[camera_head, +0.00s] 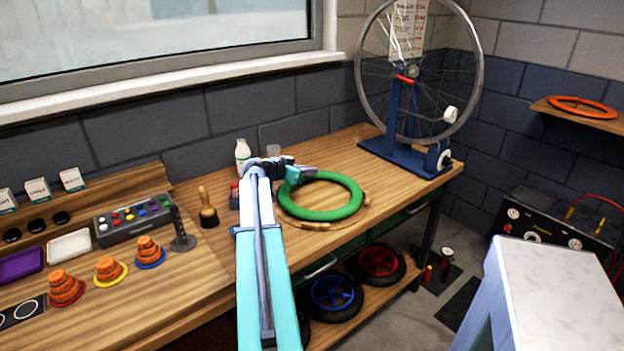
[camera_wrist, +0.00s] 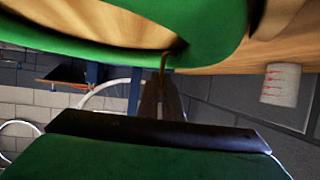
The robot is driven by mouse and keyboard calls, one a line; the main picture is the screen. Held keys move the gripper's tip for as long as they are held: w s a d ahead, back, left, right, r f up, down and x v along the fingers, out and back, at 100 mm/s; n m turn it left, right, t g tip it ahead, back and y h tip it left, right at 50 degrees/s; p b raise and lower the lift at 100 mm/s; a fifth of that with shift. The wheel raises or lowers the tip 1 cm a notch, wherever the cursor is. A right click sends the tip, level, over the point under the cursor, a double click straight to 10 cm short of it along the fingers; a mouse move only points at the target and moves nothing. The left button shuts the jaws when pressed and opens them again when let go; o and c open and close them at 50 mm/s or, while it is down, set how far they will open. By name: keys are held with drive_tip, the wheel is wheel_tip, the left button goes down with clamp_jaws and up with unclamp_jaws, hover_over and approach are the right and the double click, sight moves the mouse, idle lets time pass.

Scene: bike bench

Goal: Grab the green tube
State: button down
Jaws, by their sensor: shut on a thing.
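The green tube (camera_head: 322,214) is a thick ring on the wooden bench in the head view, above a thin tan hoop (camera_head: 318,226). My gripper (camera_head: 296,176) is at the ring's upper left side and is shut on it. In the wrist view the green tube (camera_wrist: 110,25) fills the top of the picture, very close to the camera. The dark finger parts (camera_wrist: 160,100) reach up to its edge. The exact contact between fingers and ring is hard to make out.
A white bottle (camera_head: 242,157) and a brush (camera_head: 208,210) stand left of my gripper. A wheel on a blue stand (camera_head: 410,160) is at the bench's right end. Orange cones (camera_head: 108,269) and a button box (camera_head: 134,220) are at the left. The wall is close behind.

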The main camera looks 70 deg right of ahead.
drive_tip(key=shift+r, duration=0.15)
drive_tip(key=shift+r+b, duration=0.4)
drive_tip(key=shift+r, duration=0.75)
drive_tip(key=s+a+r+b, duration=0.1)
drive_tip(key=s+a, duration=0.3)
drive_tip(key=a, duration=0.3)
drive_tip(key=s+a+r+b, duration=0.1)
drive_tip(key=s+a, duration=0.3)
drive_tip(key=a, duration=0.3)
drive_tip(key=shift+r, duration=0.15)
